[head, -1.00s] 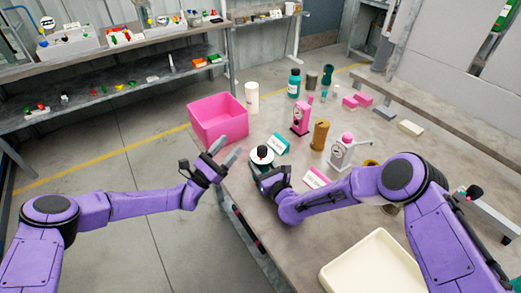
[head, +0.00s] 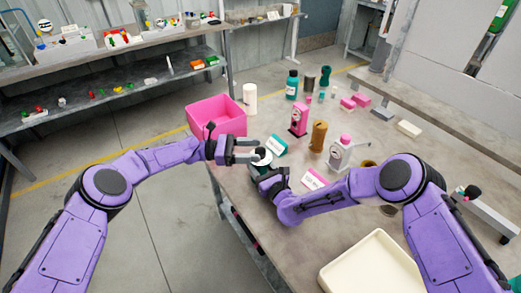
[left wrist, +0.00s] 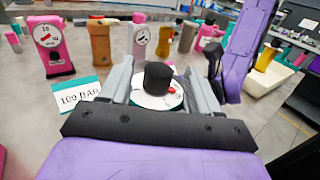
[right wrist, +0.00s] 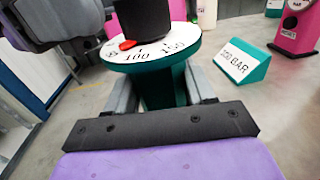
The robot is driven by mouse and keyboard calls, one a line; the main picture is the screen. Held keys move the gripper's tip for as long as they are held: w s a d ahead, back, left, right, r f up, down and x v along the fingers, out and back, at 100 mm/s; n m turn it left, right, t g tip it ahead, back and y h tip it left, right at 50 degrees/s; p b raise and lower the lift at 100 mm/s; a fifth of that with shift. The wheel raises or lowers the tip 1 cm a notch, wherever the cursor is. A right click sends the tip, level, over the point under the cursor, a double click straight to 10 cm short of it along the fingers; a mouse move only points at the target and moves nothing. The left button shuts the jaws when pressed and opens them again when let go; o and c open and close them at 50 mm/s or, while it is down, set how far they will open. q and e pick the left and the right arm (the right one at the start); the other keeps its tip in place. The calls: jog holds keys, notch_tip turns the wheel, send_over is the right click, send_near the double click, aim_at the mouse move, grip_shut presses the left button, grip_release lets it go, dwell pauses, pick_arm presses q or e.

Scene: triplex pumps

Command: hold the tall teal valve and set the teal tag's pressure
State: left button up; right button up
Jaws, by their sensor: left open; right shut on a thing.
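The teal valve has a teal body (right wrist: 165,85), a white dial (head: 262,157) and a black knob (left wrist: 158,76) on top. My right gripper (right wrist: 162,88) is shut on the body, below the dial. My left gripper (left wrist: 158,68) is open, with one finger on each side of the knob; I cannot tell whether they touch it. A red pointer (right wrist: 127,44) shows beside the knob, near the 50 and 100 marks; its exact reading is unclear.
A pink bin (head: 217,120) stands behind my left gripper. A pink valve (head: 299,119), a brown pepper-mill-like piece (head: 318,136) and a grey valve (head: 341,154) stand to the right. A pink-and-white tag (head: 315,178) is near my right arm. A cream tray (head: 372,270) lies in front.

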aim_at(260, 150)
pick_arm(q)
jog(key=shift+d, duration=1.55)
jog(key=shift+c, duration=0.3)
jog(key=c, duration=0.9)
jog(key=shift+a+n+t, duration=0.15)
jog(key=shift+n+t, duration=0.45)
jog(key=shift+t, duration=0.4)
jog(key=n+t+y, duration=0.1)
jog(key=n+t, duration=0.1)
jog(key=t, duration=0.1)
jog(key=n+t+y, duration=0.1)
jog(key=n+t, duration=0.1)
jog(key=t, duration=0.1)
jog(key=shift+t, duration=0.3)
